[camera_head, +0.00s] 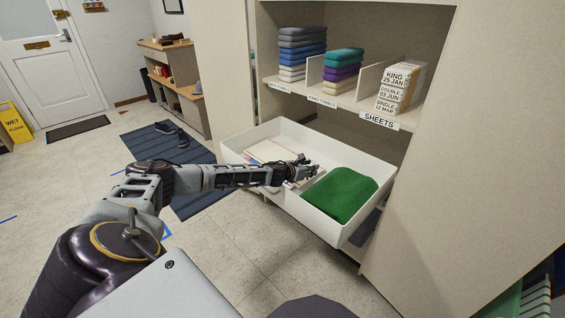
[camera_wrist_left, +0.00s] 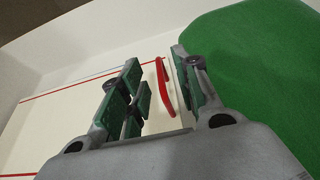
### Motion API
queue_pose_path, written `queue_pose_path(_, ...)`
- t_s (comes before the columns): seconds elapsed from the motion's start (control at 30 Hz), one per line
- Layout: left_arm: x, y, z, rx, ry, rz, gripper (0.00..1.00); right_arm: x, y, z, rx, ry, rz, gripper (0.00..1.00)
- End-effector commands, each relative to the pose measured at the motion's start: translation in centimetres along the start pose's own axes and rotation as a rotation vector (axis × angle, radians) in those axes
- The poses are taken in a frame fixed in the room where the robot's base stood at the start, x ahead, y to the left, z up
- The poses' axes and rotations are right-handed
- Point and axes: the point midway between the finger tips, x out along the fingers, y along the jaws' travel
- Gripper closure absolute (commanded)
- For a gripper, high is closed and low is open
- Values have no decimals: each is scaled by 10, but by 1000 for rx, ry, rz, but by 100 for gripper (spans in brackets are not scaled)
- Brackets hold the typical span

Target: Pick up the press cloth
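The press cloth appears to be the flat cream cloth with red lines (camera_head: 266,150) in the left part of the open white drawer (camera_head: 262,130). It also shows in the left wrist view (camera_wrist_left: 60,125), with a red loop (camera_wrist_left: 166,88) at its edge. My left gripper (camera_head: 303,170) reaches into the drawer over the cloth's right end. In the left wrist view its fingers (camera_wrist_left: 160,82) are apart, with the red loop between them, nearer the right finger. I cannot tell whether the fingers touch the cloth. The arm hides part of the cloth. My right gripper is not in view.
A folded green cloth (camera_head: 340,192) fills the drawer's right part, close beside my left gripper. Shelves above hold stacked towels (camera_head: 300,50) and labelled sheets (camera_head: 400,85). A closet panel (camera_head: 475,160) stands at right. Blue mat (camera_head: 165,145) and open floor lie left.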

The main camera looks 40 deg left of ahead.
Motion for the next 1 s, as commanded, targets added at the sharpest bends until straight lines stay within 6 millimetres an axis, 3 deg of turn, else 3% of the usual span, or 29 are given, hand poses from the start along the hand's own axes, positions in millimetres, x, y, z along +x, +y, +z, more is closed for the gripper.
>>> queue_pose_path(0.3,22,0,0,-1,-1,-1,68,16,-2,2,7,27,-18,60)
queue_pose_path(0.83,23,0,0,-1,0,-1,68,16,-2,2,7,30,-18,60)
queue_pose_path(1.0,23,0,0,-1,0,-1,88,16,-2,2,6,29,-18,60)
